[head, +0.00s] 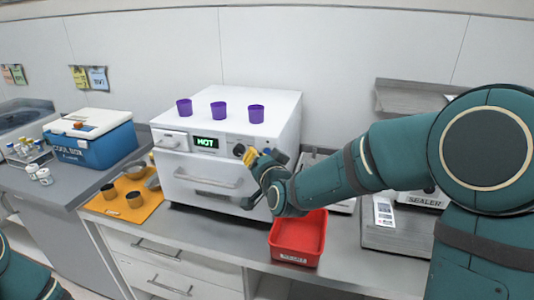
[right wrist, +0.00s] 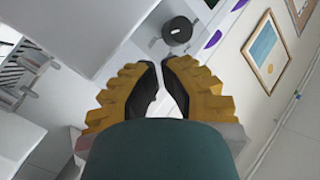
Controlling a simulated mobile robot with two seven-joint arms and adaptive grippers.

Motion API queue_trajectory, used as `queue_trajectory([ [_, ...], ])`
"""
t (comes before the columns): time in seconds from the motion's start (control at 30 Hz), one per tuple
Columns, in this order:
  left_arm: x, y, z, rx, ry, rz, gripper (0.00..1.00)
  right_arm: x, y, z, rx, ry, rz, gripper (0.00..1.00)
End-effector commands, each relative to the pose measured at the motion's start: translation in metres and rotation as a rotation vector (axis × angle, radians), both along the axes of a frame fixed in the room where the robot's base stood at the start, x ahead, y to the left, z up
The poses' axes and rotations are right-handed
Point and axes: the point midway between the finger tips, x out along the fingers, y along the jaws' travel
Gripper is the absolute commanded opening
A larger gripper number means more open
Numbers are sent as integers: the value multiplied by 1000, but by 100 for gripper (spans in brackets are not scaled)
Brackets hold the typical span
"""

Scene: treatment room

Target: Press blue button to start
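A white box-shaped machine (head: 215,175) stands on the counter, with a green display (head: 205,143) reading "HOT". A dark round knob (head: 239,149) sits on its front panel, right of the display. The knob also shows in the right wrist view (right wrist: 178,30), just beyond my fingertips. My right gripper (head: 248,156) is in front of the panel's right end, beside the knob. In the right wrist view its yellow-backed fingers (right wrist: 160,63) come nearly together with nothing held. Contact with the panel cannot be told. No blue button is visible; my right gripper covers part of the panel. My left gripper is out of view.
Three purple cups (head: 218,111) stand on the machine. A red bin (head: 298,238) lies below my right forearm. An orange mat (head: 125,196) with dark cups and a blue cool box (head: 90,138) are at left. A sealer (head: 400,235) is at right.

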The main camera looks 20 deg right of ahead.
Motion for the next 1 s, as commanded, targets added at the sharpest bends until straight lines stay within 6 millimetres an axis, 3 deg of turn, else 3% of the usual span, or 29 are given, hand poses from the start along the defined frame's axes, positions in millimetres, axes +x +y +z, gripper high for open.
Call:
queue_trajectory([
  [1.0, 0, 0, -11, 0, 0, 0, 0, 10, -7, 0, 0, -1, -1, 0],
])
